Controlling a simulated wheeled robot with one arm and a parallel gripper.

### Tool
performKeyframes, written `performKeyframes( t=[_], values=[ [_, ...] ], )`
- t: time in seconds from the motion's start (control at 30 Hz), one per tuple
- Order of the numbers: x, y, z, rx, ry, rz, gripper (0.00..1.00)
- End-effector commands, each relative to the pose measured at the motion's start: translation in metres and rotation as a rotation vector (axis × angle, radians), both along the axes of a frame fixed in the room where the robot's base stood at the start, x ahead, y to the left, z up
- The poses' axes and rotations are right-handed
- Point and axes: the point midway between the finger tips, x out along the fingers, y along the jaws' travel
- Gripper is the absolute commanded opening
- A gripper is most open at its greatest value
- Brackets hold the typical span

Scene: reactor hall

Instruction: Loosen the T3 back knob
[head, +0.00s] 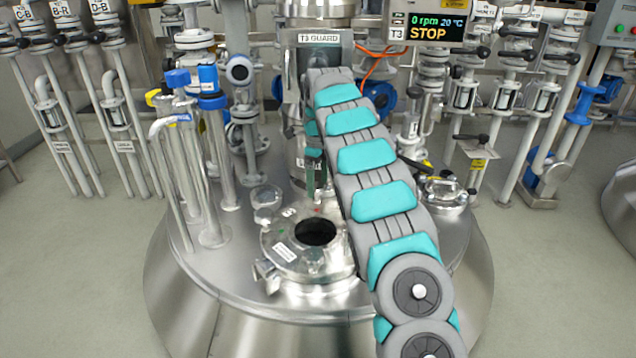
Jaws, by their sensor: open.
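The T3 vessel's steel top (205,262) fills the middle of the head view. A round steel fitting (283,236) with a dark round opening (315,232) sits on it. A clamp-like knob (267,272) stands at the fitting's front left. I cannot clearly make out the back knob; the fitting's back edge lies below my gripper and partly behind my arm. My gripper (316,188) points down above that back edge, with its thin dark fingers apart. No object shows between them. I cannot tell whether the fingers touch anything.
The steel column labelled T3 GUARD (320,58) stands close behind my gripper. Blue-capped pipes (212,140) rise at the left of the vessel top. A capped port (445,190) is at the right. The T3 display (430,28) reads 0 rpm and STOP. Pipe racks line the back.

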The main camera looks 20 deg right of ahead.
Motion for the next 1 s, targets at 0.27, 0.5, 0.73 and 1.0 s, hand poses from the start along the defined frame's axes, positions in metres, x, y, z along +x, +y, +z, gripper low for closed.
performKeyframes(
  t=[0.27, 0.5, 0.73, 1.0],
  values=[
    [-0.0001, -0.0001, -0.0033, 0.0, 0.0, 0.0, 0.94],
    [-0.0002, -0.0001, -0.0032, 0.0, 0.0, 0.0, 0.73],
    [-0.0003, -0.0001, -0.0032, 0.0, 0.0, 0.0, 0.47],
    [-0.0003, -0.0001, -0.0033, -0.001, 0.001, 0.0, 0.17]
  ],
)
